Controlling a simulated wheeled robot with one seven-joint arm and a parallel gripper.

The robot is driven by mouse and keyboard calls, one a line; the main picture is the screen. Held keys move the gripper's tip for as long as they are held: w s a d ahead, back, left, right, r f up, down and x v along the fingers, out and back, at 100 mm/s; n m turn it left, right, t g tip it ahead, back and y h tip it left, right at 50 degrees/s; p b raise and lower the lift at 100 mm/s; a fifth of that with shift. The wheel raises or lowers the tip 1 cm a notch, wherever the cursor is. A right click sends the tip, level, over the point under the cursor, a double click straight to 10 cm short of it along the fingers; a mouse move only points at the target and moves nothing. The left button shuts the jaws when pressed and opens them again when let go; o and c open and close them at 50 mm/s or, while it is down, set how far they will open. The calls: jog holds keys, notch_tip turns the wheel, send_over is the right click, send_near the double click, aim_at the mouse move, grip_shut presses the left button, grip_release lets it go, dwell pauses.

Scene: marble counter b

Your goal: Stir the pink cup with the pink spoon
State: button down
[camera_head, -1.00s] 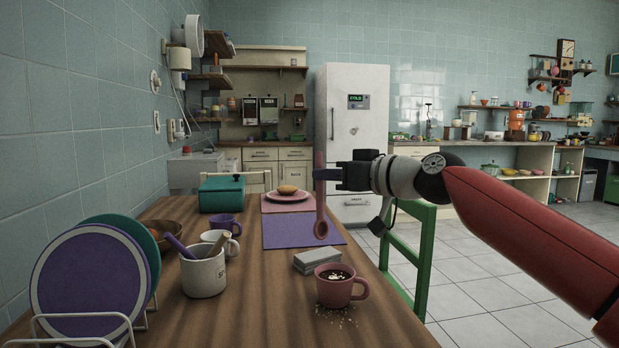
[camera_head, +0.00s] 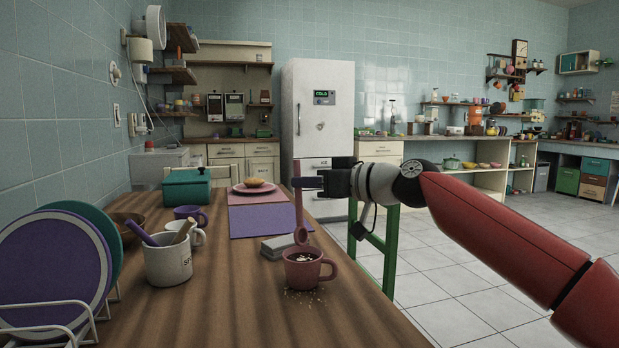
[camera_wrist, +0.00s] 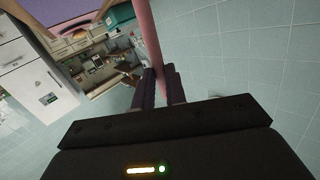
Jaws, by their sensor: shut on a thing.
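The pink cup (camera_head: 303,271) stands upright on the wooden table, with dark liquid and pale bits on top. My gripper (camera_head: 302,183) is shut on the pink spoon (camera_head: 299,211) and holds it upright, bowl end down. The spoon's bowl shows just above and behind the cup's rim; I cannot tell whether it is over the opening or behind it. In the wrist view, the spoon's pink handle (camera_wrist: 150,40) runs up from between the fingers (camera_wrist: 160,86).
A grey box (camera_head: 277,246) lies just behind the cup. A white utensil crock (camera_head: 168,261), a purple mug (camera_head: 190,215) and a plate rack (camera_head: 62,327) stand at the left. Crumbs lie before the cup. A green chair (camera_head: 377,245) stands beside the table's right edge.

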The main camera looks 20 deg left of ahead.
aim_at(302, 216)
jog(key=f+b, duration=0.4)
jog(key=s+f+b, duration=0.1)
jog(key=f+b, duration=0.1)
jog(key=b, duration=0.1)
jog(key=shift+s+d+f, duration=0.1)
jog(key=shift+d, duration=0.25)
jog(key=shift+s+f+b, duration=0.1)
jog(key=shift+b, duration=0.25)
